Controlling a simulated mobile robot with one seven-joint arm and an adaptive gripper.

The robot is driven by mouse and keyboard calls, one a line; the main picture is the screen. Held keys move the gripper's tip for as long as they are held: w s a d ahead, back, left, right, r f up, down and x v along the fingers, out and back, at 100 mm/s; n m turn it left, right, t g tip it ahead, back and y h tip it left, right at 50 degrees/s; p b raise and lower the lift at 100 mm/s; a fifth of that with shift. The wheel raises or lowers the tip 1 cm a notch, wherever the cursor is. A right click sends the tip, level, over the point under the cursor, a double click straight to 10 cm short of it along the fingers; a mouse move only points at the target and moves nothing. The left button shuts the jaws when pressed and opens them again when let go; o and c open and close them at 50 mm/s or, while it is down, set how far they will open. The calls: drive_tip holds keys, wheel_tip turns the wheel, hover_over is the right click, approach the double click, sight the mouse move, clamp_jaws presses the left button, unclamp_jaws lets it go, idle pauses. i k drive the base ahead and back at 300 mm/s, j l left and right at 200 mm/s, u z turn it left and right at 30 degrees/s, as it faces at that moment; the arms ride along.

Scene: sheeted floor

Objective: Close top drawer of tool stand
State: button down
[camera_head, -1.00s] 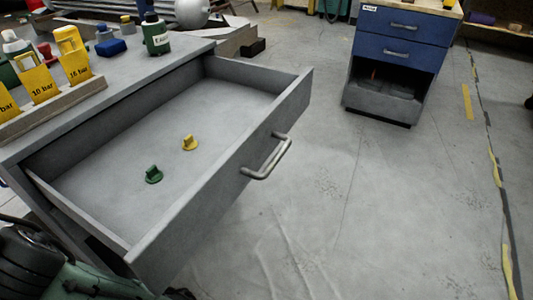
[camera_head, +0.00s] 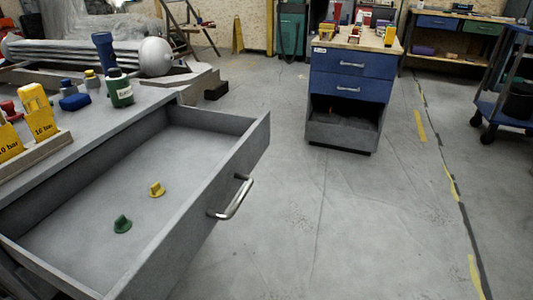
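A grey tool stand (camera_head: 125,112) stands at the left. Its top drawer (camera_head: 213,174) is pulled far out to the right, with a metal bar handle (camera_head: 231,198) on its front. A yellow knob (camera_head: 156,189) and a green knob (camera_head: 122,224) lie apart on the drawer floor. My gripper does not show in this view.
A blue drawer cabinet (camera_head: 347,90) stands farther back. A cart (camera_head: 497,104) is at the far right. The floor (camera_head: 330,215) right of the drawer is clear.

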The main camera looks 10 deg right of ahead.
sight(61, 230)
drive_tip(key=l+z, duration=0.15)
drive_tip(key=z, duration=0.15)
drive_tip(key=l+z, duration=0.1)
drive_tip(key=z, duration=0.2)
drive_tip(key=i+j+z, duration=0.15)
drive_tip(key=i, duration=0.15)
